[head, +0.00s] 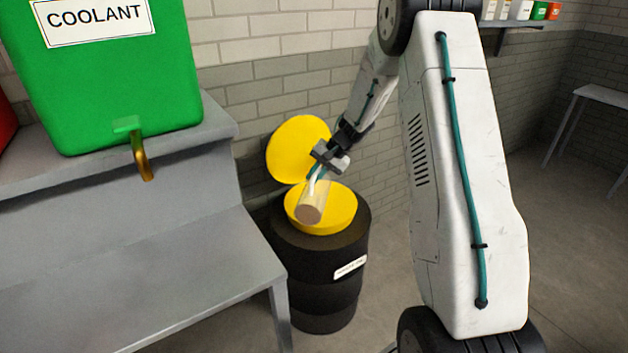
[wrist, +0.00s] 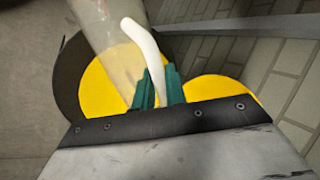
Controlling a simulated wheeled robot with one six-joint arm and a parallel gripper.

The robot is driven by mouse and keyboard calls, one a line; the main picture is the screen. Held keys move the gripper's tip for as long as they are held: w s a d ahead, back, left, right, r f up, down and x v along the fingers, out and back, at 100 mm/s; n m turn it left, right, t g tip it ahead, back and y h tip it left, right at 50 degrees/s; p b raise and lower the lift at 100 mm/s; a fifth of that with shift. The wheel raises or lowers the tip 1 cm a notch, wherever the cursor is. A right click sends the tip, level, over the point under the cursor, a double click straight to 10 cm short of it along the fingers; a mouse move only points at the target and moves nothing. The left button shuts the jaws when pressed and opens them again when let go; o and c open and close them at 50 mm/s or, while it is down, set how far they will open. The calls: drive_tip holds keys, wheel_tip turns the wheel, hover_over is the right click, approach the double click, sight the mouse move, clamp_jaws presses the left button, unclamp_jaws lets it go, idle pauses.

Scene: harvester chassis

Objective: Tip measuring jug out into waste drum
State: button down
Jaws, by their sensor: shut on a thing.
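The measuring jug (head: 312,204) is a clear, pale cylinder with a white handle, tilted well over above the waste drum's yellow opening, with a brownish face toward the head camera. My gripper (head: 321,167) is shut on its white handle. In the wrist view the green fingertips (wrist: 158,88) pinch the handle (wrist: 145,45), and the jug body (wrist: 110,40) extends beyond them. The waste drum (head: 318,268) is black with a pale label and a yellow funnel top (head: 345,205). Its round yellow lid (head: 296,148) stands open behind. I cannot tell whether any liquid is flowing.
A grey stepped bench (head: 150,260) stands left of the drum, with a green coolant tank (head: 120,90) and its brass tap (head: 141,158) on the upper level. A brick wall is close behind the drum. A shelf with small containers (head: 522,10) hangs at the back right. Floor at right is open.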

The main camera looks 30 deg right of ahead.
drive_tip(key=shift+w+d+r+m+g+y, duration=0.15)
drive_tip(key=shift+w+d+r+g+y, duration=0.2)
drive_tip(key=shift+w+d, duration=0.2)
drive_tip(key=shift+w+d+r+m+g+y, duration=0.15)
drive_tip(key=shift+w+d+r+g+y, duration=0.2)
drive_tip(key=shift+w+d, duration=0.15)
idle(0.4)
idle(1.8)
